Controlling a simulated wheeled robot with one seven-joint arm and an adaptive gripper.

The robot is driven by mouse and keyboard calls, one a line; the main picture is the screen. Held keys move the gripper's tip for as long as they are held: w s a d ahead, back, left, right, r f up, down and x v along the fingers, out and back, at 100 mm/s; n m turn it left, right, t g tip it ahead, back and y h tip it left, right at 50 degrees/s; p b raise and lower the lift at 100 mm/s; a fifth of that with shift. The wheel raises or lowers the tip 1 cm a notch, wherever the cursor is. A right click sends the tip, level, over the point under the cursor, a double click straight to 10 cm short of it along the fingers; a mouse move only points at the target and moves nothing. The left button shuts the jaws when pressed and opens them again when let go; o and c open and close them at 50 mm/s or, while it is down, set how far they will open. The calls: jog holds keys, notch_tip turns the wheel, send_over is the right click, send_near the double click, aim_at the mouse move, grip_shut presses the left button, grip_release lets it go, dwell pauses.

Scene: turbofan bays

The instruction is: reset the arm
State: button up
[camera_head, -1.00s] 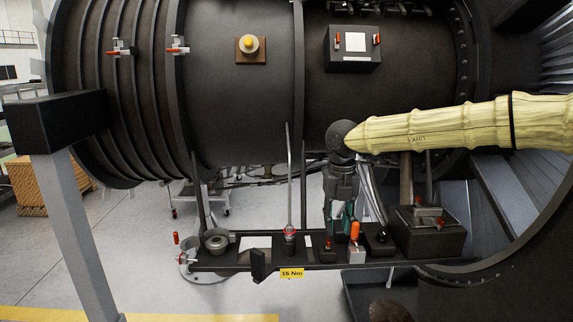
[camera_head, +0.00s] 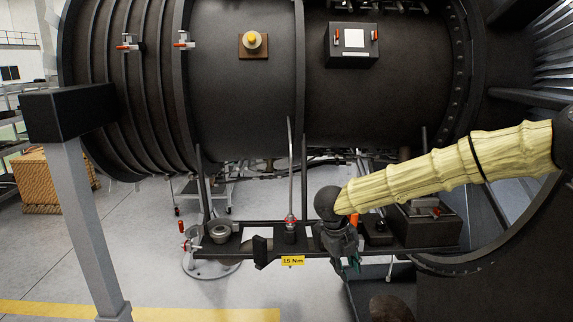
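My arm, in a pale yellow sleeve, reaches in from the right in the head view. My gripper (camera_head: 350,266) hangs below the dark wrist joint and points down, in front of the right half of the tool shelf (camera_head: 340,256). Its teal finger pads show, but they are too small to tell whether the fingers are open or shut. I see nothing clearly held in it. The wrist and gripper cover part of the shelf and the things on it.
The shelf carries a round metal cup (camera_head: 219,232), an upright long-shafted tool (camera_head: 291,200), a "15 Nm" label (camera_head: 292,261) and a dark box (camera_head: 425,224). The large dark engine casing (camera_head: 235,100) stands behind. A grey post (camera_head: 88,220) stands at left. Open floor lies front left.

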jog(key=s+d+f+n+t+b, duration=0.15)
jog(key=s+f+n, duration=0.35)
jog(key=f, duration=0.6)
jog(key=s+d+f+n+t+b, duration=0.15)
jog(key=s+f+n, duration=0.35)
jog(key=f, duration=0.6)
jog(key=s+d+f+n+b, duration=0.15)
jog(key=s+f+n, duration=0.35)
jog(key=f, duration=0.7)
jog(key=s+f+n+g+y+b, duration=0.1)
jog(key=s+f+n, duration=0.3)
jog(key=s, duration=0.6)
jog(key=s+d+f+n+g+y+b, duration=0.1)
jog(key=s+f+n, duration=0.3)
jog(key=s, duration=0.6)
jog(key=s+f+n+g+y+b, duration=0.1)
jog(key=s+f+n+g+b, duration=0.1)
jog(key=s+n, duration=0.6)
notch_tip(320, 180, down, 2)
jog(key=shift+s+d+f+b, duration=0.2)
jog(key=shift+s+b, duration=0.3)
jog(key=shift+s, duration=0.55)
